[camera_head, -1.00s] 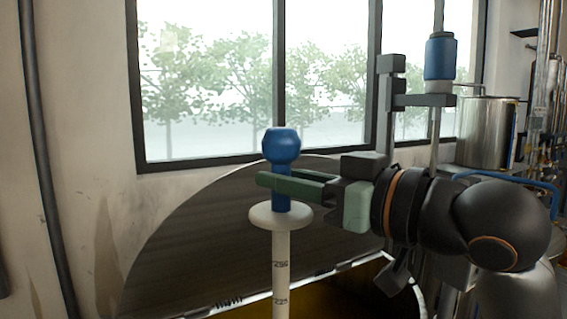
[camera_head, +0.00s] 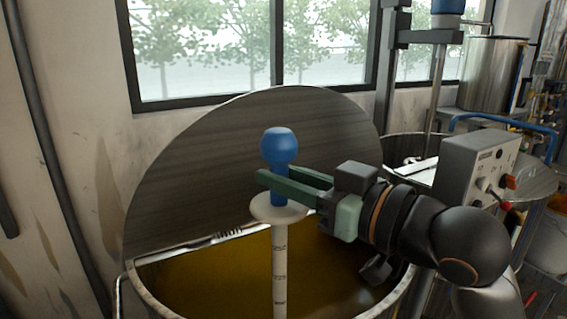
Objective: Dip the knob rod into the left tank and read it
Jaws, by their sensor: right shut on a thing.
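The knob rod is a white graduated rod (camera_head: 279,268) with a blue knob (camera_head: 279,147) on top and a pale round disc (camera_head: 279,208) below the knob. My right gripper (camera_head: 277,185), with green fingers, is shut on the blue neck between knob and disc. The rod hangs upright in front of the open left tank (camera_head: 146,297), which holds amber-brown liquid (camera_head: 215,280). The rod's lower end runs out of the picture, so I cannot tell whether it touches the liquid. My left gripper does not show.
The tank's round lid (camera_head: 200,170) stands raised behind the rod. To the right are a grey control box (camera_head: 470,165) with knobs, a second open vessel (camera_head: 405,150) and a steel pot (camera_head: 493,75). A dark pipe (camera_head: 45,150) runs down the left wall.

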